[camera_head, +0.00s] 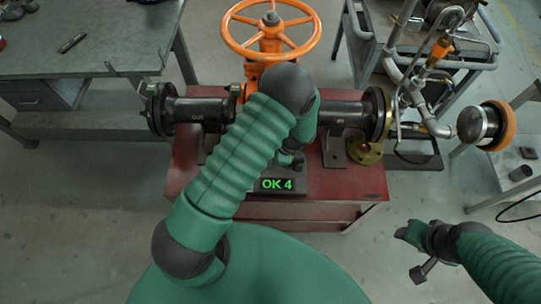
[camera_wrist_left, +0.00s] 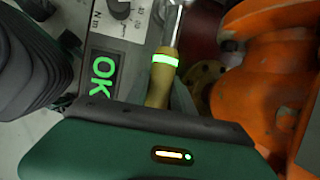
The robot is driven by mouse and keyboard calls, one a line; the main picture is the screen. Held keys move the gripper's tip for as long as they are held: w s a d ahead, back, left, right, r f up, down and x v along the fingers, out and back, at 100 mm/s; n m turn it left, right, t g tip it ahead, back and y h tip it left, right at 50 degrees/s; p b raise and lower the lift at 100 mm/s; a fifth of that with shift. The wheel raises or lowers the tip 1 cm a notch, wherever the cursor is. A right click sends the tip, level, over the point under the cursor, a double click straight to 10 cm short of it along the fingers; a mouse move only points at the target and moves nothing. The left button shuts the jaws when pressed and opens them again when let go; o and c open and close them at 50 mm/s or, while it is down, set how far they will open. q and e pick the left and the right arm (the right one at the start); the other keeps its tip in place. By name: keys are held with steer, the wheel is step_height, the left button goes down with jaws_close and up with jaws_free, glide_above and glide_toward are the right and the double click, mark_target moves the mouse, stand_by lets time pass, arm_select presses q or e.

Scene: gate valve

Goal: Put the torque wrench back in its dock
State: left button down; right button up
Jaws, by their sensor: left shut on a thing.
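The torque wrench (camera_wrist_left: 158,88) shows in the left wrist view as a tan handle with a lit green band and a silver shaft running up out of the frame. My left gripper (camera_wrist_left: 160,106) is shut on the handle's lower end. The dock with its display (camera_wrist_left: 102,78) lies beside the handle and reads OK. My left arm hides the wrench there. Whether the wrench touches the dock I cannot tell. My right gripper (camera_head: 418,236) hangs at the lower right, its jaws unclear.
The orange valve handwheel (camera_head: 270,28) stands behind my left arm, with dark flanged pipes on both sides of the red stand (camera_head: 340,190). A grey bench (camera_head: 90,50) is at the left and a cart (camera_head: 365,45) at the upper right. The floor at the left is clear.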

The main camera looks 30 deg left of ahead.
arm_select(q)
steer(key=c, duration=1.3)
jaws_free()
steer(key=shift+r, duration=0.15)
steer(key=shift+c, duration=0.2)
steer(key=o, duration=0.3)
steer(key=shift+d, duration=0.4)
steer(key=v, duration=1.7)
steer(key=shift+p, duration=0.3)
steer(key=s+r+n+t+h, duration=0.1)
steer(key=s+r+n, duration=0.1)
steer(key=s+n, duration=0.1)
steer(key=s+r+n+t+h, duration=0.1)
steer(key=s+r+n+h, duration=0.1)
steer(key=s+n, duration=0.2)
steer(key=s+r+n+t+h, duration=0.1)
steer(key=s+r+n, duration=0.1)
steer(key=s+n, duration=0.1)
steer(key=shift+s+d+r+n+h, duration=0.2)
steer(key=shift+n+h, duration=0.2)
steer(key=shift+n, duration=0.3)
